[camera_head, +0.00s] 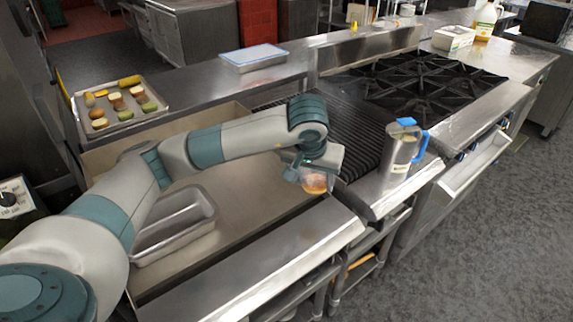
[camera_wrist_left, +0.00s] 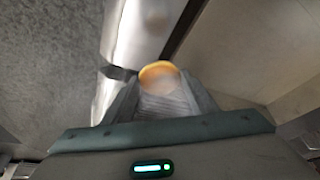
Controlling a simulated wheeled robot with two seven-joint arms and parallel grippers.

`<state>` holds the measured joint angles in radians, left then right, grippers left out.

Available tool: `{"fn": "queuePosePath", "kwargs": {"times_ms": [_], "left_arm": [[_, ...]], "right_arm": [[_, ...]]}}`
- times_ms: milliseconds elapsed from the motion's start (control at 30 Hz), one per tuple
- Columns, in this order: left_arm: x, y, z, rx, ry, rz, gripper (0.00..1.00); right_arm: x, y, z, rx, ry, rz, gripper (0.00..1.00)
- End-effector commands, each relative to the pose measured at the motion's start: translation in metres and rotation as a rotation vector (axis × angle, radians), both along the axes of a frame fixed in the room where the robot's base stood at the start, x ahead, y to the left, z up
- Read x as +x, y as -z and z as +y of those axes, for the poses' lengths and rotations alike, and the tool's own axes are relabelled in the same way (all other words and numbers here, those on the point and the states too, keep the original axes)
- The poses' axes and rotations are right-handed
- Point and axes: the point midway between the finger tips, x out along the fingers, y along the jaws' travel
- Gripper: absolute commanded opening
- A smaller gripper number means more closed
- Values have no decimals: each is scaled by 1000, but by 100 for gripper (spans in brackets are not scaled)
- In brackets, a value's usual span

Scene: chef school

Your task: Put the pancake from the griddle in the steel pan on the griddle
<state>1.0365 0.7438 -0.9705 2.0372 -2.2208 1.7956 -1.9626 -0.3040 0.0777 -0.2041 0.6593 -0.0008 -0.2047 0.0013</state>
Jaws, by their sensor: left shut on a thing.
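My left gripper (camera_head: 312,178) is shut on the round, golden-brown pancake (camera_head: 314,184), over the right end of the flat griddle (camera_head: 250,215) near its front edge. In the left wrist view the pancake (camera_wrist_left: 160,74) shows between the two fingers (camera_wrist_left: 160,95), partly hidden by them. The rectangular steel pan (camera_head: 178,246) stands on the left part of the griddle, to the left of the gripper. My left forearm hides part of the griddle and passes just behind the pan. My right gripper is out of view.
A tray (camera_head: 78,110) of vegetables and a lidded container (camera_head: 254,60) sit on the back shelf.

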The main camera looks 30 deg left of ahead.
Motion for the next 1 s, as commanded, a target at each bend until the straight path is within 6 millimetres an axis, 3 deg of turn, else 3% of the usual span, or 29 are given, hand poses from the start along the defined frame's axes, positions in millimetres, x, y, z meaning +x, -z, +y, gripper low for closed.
{"fn": "queuePosePath", "kwargs": {"times_ms": [400,700,867,900,1000], "left_arm": [[-62,-17,-44,0,152,-1,30],[-68,-17,-46,0,163,0,30],[-68,-17,-47,0,163,0,30],[-68,-17,-47,0,163,0,30],[-68,-18,-47,0,163,0,30]], "right_arm": [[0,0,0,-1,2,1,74],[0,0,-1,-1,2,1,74],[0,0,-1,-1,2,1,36],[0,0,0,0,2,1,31],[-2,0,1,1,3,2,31]]}}
